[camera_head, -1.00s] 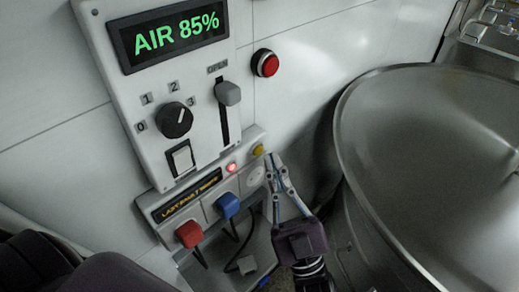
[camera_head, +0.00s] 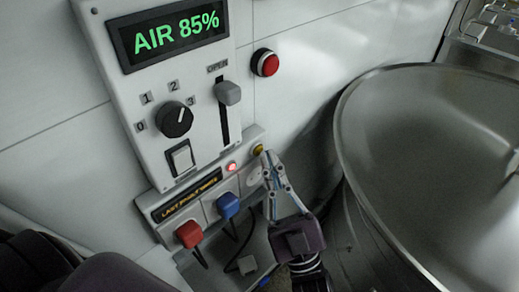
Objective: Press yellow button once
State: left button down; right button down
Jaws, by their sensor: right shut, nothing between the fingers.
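The yellow button (camera_head: 258,149) is a small round button at the upper right of the lower panel box (camera_head: 158,205), beside a lit red lamp (camera_head: 231,166). My right gripper (camera_head: 266,156) is shut and empty. Its fingertips are right at the yellow button and overlap its right edge in the picture. I cannot tell whether they touch it or whether the button is pushed in. My left gripper is not in view.
Above is a panel with a display reading AIR 85% (camera_head: 179,32), a black dial (camera_head: 175,119) and a slider (camera_head: 228,93). A red plug (camera_head: 189,234) and a blue plug (camera_head: 228,205) sit below. A large steel vessel (camera_head: 430,150) stands close on the right.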

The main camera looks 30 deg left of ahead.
jog(key=shift+w+a, duration=0.15)
jog(key=shift+a, duration=0.3)
dwell(0.6)
jog(key=shift+d, duration=0.1)
jog(key=shift+s+d, duration=0.3)
jog(key=shift+d, duration=0.45)
jog(key=shift+p, duration=0.3)
jog(key=d, duration=0.1)
jog(key=s+d+p, duration=0.1)
jog(key=d, duration=0.2)
jog(key=shift+s+d+p, duration=0.3)
jog(key=shift+s+d, duration=0.05)
dwell(0.5)
